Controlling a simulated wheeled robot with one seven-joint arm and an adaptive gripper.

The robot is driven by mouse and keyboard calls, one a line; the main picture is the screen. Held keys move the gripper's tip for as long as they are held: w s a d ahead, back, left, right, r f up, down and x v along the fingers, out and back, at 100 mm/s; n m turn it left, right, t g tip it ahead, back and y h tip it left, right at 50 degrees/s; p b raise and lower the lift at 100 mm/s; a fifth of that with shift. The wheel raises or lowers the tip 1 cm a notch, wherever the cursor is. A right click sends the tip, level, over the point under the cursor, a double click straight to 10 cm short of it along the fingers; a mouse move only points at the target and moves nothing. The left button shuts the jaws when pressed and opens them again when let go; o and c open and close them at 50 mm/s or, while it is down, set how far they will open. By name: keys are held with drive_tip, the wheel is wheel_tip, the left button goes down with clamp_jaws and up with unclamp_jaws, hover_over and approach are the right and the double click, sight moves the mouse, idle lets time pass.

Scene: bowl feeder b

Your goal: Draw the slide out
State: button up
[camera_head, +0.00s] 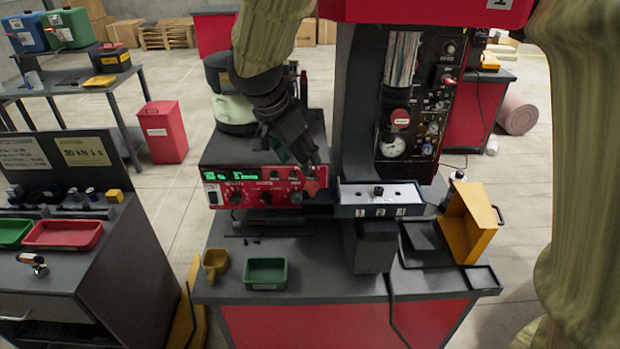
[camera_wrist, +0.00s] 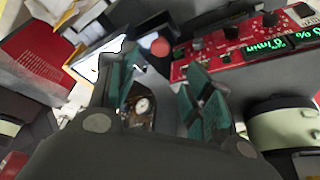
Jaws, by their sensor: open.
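My gripper (camera_head: 308,172) is open and empty beside the right end of the red control panel (camera_head: 255,189). In the wrist view my gripper's dark green fingers (camera_wrist: 163,78) are spread apart. A red rounded knob (camera_wrist: 160,47) shows beyond the gap between them; I cannot tell if it touches anything. I cannot tell for sure which part is the slide; my gripper hides part of the area at the panel's right end.
A dark column (camera_head: 360,110) with a gauge panel (camera_head: 415,125) rises behind the block. The bowl feeder (camera_head: 235,108) stands behind the control panel. A yellow bracket (camera_head: 467,225), a green tray (camera_head: 265,273) and a yellow scoop (camera_head: 215,263) are on the bench. The bench front is partly clear.

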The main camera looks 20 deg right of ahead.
sight(311, 184)
drive_tip(key=shift+p+x, duration=1.5)
drive_tip(key=shift+x, duration=3.55)
clamp_jaws()
